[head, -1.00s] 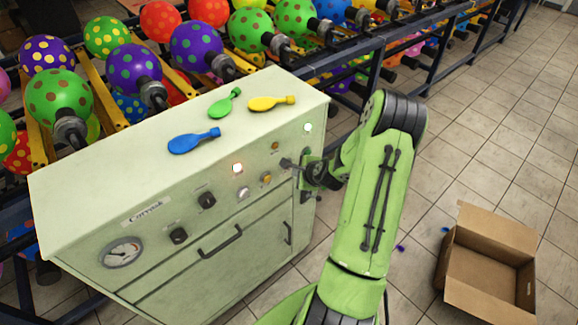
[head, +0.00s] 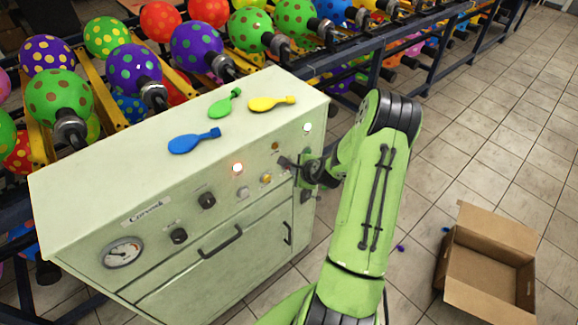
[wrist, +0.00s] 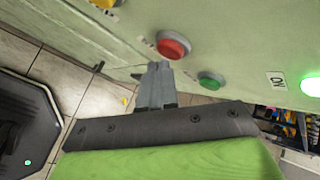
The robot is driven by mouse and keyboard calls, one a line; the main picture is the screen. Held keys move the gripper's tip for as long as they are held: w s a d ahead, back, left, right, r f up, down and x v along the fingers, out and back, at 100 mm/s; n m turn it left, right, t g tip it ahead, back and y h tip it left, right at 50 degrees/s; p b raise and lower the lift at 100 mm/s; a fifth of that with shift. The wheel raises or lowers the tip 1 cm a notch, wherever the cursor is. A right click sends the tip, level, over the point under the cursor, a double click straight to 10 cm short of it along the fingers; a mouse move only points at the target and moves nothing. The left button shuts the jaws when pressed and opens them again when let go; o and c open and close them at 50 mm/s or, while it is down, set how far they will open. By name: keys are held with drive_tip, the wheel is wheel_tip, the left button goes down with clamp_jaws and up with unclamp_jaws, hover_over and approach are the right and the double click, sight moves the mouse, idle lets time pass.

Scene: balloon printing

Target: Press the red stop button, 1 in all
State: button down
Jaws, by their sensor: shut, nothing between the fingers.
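The red button (wrist: 172,45) shows in the wrist view as a round cap on the pale green panel, just above my fingertips. It cannot be made out in the head view, where my gripper covers part of the panel. My gripper (wrist: 157,72) is shut and empty, its tips very near the red button's lower edge; I cannot tell whether they touch it. In the head view my gripper (head: 288,163) is at the right part of the cabinet's front.
A green button (wrist: 210,79) sits right of the red one, with a lit green lamp (wrist: 313,88) beyond. A yellow button (wrist: 103,3) is at upper left. The cabinet (head: 100,195) carries deflated balloons on top. An open cardboard box (head: 490,265) stands on the floor.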

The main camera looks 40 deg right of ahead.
drive_tip(key=shift+w, duration=0.6)
idle(0.7)
drive_tip(key=shift+s, duration=1)
drive_tip(key=shift+s+d+b, duration=0.1)
drive_tip(key=shift+s+b, duration=0.85)
drive_tip(key=shift+s, duration=1.55)
